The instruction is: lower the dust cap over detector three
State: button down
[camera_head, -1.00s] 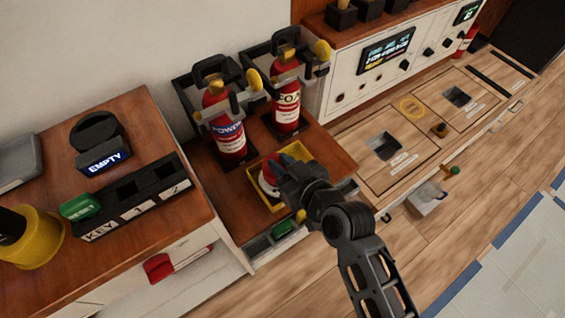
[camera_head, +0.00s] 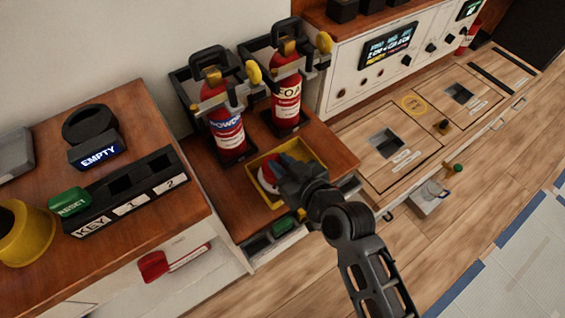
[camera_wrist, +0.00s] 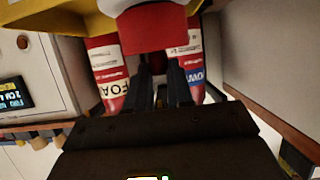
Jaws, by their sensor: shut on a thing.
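A red and white piece (camera_head: 267,175), which may be the dust cap, is at the yellow tray (camera_head: 304,157) on the lower wooden shelf. My gripper (camera_head: 286,178) is over the tray and shut on this piece, hiding much of it. In the wrist view the red part (camera_wrist: 158,28) sits at the fingertips (camera_wrist: 160,68), with a white part above it and the yellow tray (camera_wrist: 55,17) behind. I cannot tell whether the piece touches the tray. No detector marked three can be made out.
Red extinguishers labelled powder (camera_head: 226,130) and foam (camera_head: 286,95) stand in black racks behind the tray. A key holder (camera_head: 130,190) is on the left cabinet. The floor at lower right is clear.

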jog(key=shift+f+b, duration=0.35)
jog(key=shift+f, duration=0.05)
jog(key=c, duration=0.9)
grip_release()
jog(key=shift+v, duration=3.95)
